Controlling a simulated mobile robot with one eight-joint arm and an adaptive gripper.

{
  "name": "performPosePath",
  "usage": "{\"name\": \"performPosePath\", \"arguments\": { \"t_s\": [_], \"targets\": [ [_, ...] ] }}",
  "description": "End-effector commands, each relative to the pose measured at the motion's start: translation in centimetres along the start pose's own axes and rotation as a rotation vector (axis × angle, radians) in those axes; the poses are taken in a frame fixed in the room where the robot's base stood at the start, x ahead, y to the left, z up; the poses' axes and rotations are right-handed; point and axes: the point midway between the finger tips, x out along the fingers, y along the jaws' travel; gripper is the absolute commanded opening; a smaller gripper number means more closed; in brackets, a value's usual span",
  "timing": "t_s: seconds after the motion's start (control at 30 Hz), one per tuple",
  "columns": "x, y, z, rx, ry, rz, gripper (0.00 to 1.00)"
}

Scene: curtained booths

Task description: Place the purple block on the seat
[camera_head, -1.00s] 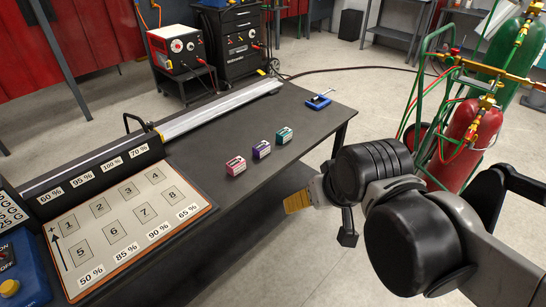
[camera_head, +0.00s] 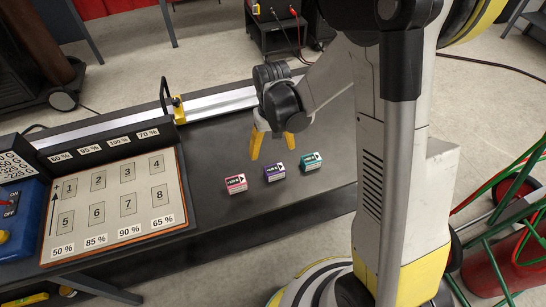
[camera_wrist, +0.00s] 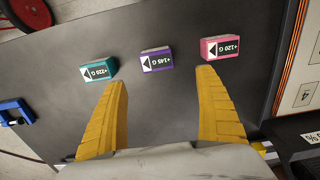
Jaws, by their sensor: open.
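The purple block (camera_head: 274,173) stands on the dark table between a pink block and a teal block. It also shows in the wrist view (camera_wrist: 157,60), with a white label reading +145 G. My gripper (camera_head: 272,150) is open and empty, its yellow fingers pointing down above and behind the row of blocks. In the wrist view the purple block lies just beyond the gap between the fingertips (camera_wrist: 163,78). A light board (camera_head: 83,220) at the left carries outlined squares numbered 1 to 8; I cannot tell which place is the seat.
The pink block (camera_head: 236,184) and the teal block (camera_head: 311,161) stand close on either side. A silver rail (camera_head: 220,106) runs along the table's back. A blue switch box (camera_head: 15,215) sits left of the board. Bare tabletop lies between board and blocks.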

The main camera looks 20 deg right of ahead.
Motion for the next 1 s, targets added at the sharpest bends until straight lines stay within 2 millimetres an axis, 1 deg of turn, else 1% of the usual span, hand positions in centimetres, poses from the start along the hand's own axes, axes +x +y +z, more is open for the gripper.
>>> {"name": "performPosePath", "arguments": {
  "t_s": [0.03,0.2,0.47,0.6,0.7,0.77,0.93,0.97,1.0],
  "targets": [
    [0.9,0.0,0.0,0.000,0.000,0.000,0.83],
    [3.9,0.1,0.0,0.000,0.001,0.000,0.83],
    [6.2,0.3,0.2,0.001,0.002,0.000,0.83],
    [8.6,0.9,0.6,0.002,0.002,0.000,0.83],
    [9.9,0.8,0.6,0.001,0.002,0.000,0.83],
    [10.2,0.8,0.6,0.000,0.003,0.000,0.83],
    [10.0,0.8,0.6,0.000,0.002,0.000,0.83],
    [10.0,0.8,0.6,0.000,0.002,0.000,0.81],
    [10.0,0.8,0.6,0.000,0.002,0.000,0.68]
  ]
}}
